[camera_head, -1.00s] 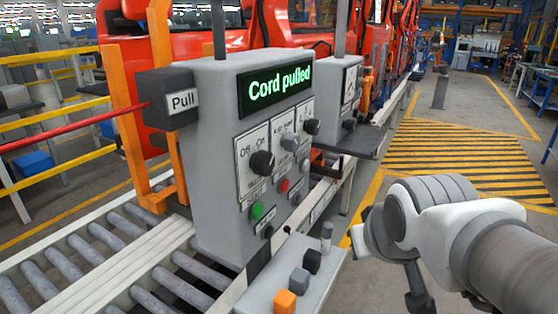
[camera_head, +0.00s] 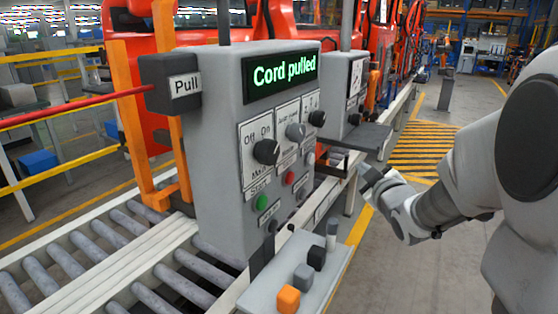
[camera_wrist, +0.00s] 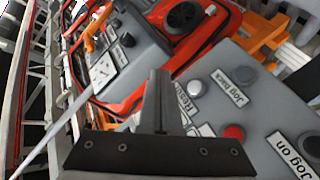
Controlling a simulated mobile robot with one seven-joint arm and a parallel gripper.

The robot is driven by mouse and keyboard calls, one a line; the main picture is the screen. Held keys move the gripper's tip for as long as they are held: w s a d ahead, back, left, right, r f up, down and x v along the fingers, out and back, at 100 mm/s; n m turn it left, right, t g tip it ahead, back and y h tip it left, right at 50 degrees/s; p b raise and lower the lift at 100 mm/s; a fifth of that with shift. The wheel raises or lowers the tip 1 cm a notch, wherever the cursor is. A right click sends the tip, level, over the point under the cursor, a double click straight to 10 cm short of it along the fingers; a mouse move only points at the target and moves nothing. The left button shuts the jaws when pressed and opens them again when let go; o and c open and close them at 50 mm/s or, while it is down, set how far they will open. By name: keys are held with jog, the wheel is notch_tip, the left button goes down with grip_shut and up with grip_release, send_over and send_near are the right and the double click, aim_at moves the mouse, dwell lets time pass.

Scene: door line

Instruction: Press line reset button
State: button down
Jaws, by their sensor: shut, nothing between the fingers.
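A grey control box (camera_head: 215,130) with a lit "Cord pulled" display (camera_head: 280,77) stands left of my gripper in the head view. Its front has knobs, a green button (camera_head: 262,202), a red button (camera_head: 289,179) and a dark button (camera_head: 272,226) under a label too small to read surely. My gripper (camera_head: 368,172) is shut and empty, right of the box and apart from it. The wrist view shows the closed fingers (camera_wrist: 160,95) before a grey panel (camera_wrist: 265,100) with "Jog back" and "Jog on" labels. A label resembling "Reset" (camera_wrist: 184,100) is partly hidden by the fingers.
A small shelf with an orange block (camera_head: 288,299) and grey and black blocks juts out below the box. A roller conveyor (camera_head: 110,255) runs at left. A red cord (camera_head: 70,107) reaches the Pull box (camera_head: 170,84).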

aim_at(310, 159)
jog(key=shift+w+f+n+t+y+b, duration=0.15)
jog(key=shift+w+f+n+t+y, duration=0.35)
jog(key=shift+n+y, duration=0.2)
jog(key=shift+w+f+n+t+y+b, duration=0.15)
jog(key=shift+w+f+n+t+y, duration=0.3)
jog(key=shift+f+n+y, duration=0.2)
jog(key=shift+r, duration=0.1)
jog(key=w+a, duration=0.5)
jog(key=a, duration=0.2)
jog(key=shift+a, duration=0.15)
jog(key=shift+a, duration=0.1)
dwell(1.5)
jog(key=shift+w+a+b, duration=0.2)
jog(key=shift+b, duration=0.25)
